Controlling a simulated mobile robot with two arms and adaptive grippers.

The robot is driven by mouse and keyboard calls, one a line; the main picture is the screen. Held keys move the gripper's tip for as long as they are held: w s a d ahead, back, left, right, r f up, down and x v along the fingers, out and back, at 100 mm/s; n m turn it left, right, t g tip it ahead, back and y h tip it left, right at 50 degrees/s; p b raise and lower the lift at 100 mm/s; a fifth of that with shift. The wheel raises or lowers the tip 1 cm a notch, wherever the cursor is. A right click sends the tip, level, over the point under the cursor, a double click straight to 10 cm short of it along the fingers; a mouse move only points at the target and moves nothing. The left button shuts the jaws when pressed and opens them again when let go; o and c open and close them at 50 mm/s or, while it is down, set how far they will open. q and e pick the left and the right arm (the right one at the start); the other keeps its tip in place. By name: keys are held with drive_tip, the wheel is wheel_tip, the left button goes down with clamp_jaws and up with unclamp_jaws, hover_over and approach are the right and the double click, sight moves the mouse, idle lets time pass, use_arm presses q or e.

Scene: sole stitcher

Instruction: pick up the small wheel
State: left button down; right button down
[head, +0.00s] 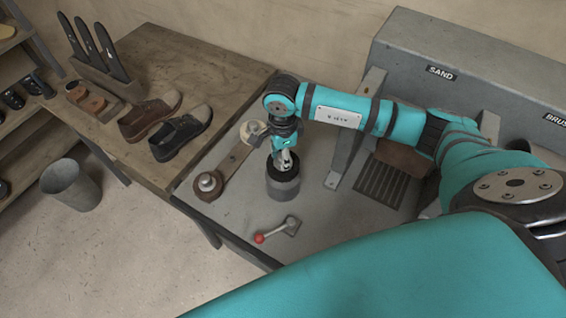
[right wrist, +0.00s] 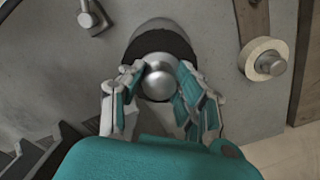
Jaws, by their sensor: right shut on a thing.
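My right gripper (head: 285,160) points down over a short grey drum (head: 283,188) with a dark top, standing on the grey bench. In the right wrist view, my right gripper (right wrist: 158,85) is shut on the silver rounded knob (right wrist: 162,73) at the drum's top. The drum looks upright; I cannot tell whether it is the small wheel. A pale wheel with a metal hub (right wrist: 263,60) sits beside it in the right wrist view, apart from the gripper. A round piece with a knob (head: 209,183) is left of the drum in the head view. My left gripper is out of view.
A red-tipped lever (head: 275,229) stands near the bench's front edge. A metal bracket (head: 345,145) and a slotted dark plate (head: 383,184) are to the right, before a grey cabinet (head: 480,75). Shoes (head: 180,133) stand on the wooden table at left.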

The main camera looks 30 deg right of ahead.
drive_tip(key=shift+r, duration=0.1)
drive_tip(key=shift+r, duration=0.5)
drive_tip(key=r, duration=0.1)
drive_tip(key=p, duration=0.1)
drive_tip(key=r, duration=0.1)
drive_tip(key=shift+s+a+r+p, duration=0.25)
drive_tip(key=shift+s+r+p, duration=0.1)
drive_tip(key=shift+s+p, duration=0.05)
use_arm(q)
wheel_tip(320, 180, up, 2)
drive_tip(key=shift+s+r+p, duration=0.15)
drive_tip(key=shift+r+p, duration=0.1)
drive_tip(key=shift+p, duration=0.1)
use_arm(e)
drive_tip(key=s+a+r, duration=0.1)
drive_tip(key=s+a, duration=0.7)
drive_tip(key=s, duration=0.4)
drive_tip(key=shift+s, duration=0.35)
drive_tip(key=shift+a+r, duration=0.1)
